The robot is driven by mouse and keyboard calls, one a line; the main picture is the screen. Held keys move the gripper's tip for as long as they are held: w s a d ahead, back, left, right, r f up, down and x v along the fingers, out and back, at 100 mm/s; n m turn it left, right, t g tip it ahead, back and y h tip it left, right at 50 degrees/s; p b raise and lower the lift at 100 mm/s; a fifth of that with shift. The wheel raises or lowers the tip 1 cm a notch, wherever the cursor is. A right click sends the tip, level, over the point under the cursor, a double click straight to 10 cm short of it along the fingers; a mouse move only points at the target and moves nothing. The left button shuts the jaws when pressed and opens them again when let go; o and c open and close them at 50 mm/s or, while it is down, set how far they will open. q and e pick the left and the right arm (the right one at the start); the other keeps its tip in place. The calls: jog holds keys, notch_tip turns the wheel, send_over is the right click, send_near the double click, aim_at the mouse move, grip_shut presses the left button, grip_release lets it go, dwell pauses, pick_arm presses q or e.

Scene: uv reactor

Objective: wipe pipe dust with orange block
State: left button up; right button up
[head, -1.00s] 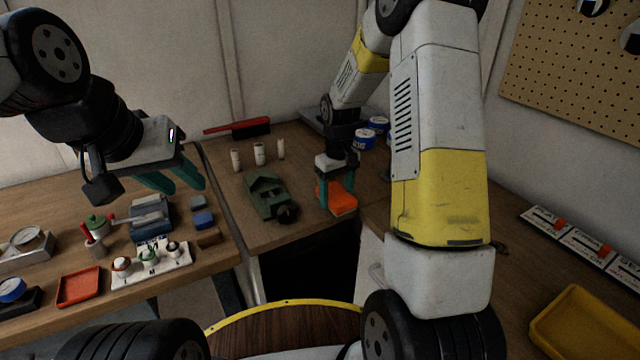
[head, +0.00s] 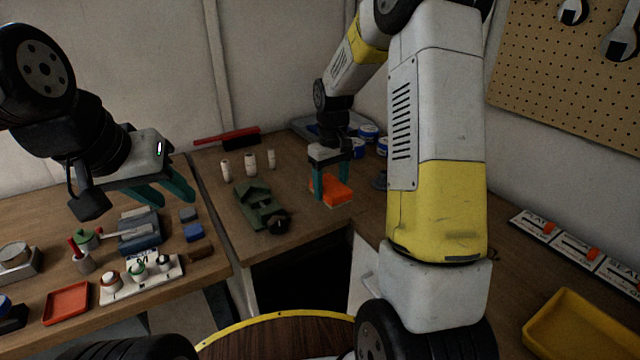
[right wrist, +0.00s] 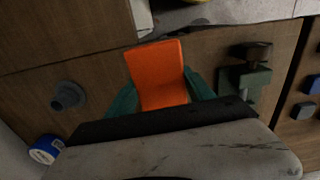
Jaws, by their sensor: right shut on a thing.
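My right gripper (head: 331,190) is shut on the orange block (head: 336,188), with one teal finger on each side of it. The block is over the brown bench top, and I cannot tell whether it touches it. In the right wrist view the block (right wrist: 158,72) stands out between the fingers. A small grey round piece (head: 380,180), perhaps the pipe, stands right of the block; it also shows in the right wrist view (right wrist: 67,96), apart from the block. No dust can be made out. My left gripper (head: 172,196) is open and empty above the left bench.
A green vise (head: 262,208) and several white cylinders (head: 250,165) stand left of the block. A red brush (head: 228,138) lies behind them. Blue-and-white cans (head: 368,134) stand behind my right gripper. A yellow tray (head: 575,330) is at the right. A dark gap lies between the benches.

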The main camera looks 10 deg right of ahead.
jog(key=shift+r, duration=0.35)
jog(key=shift+r, duration=1.5)
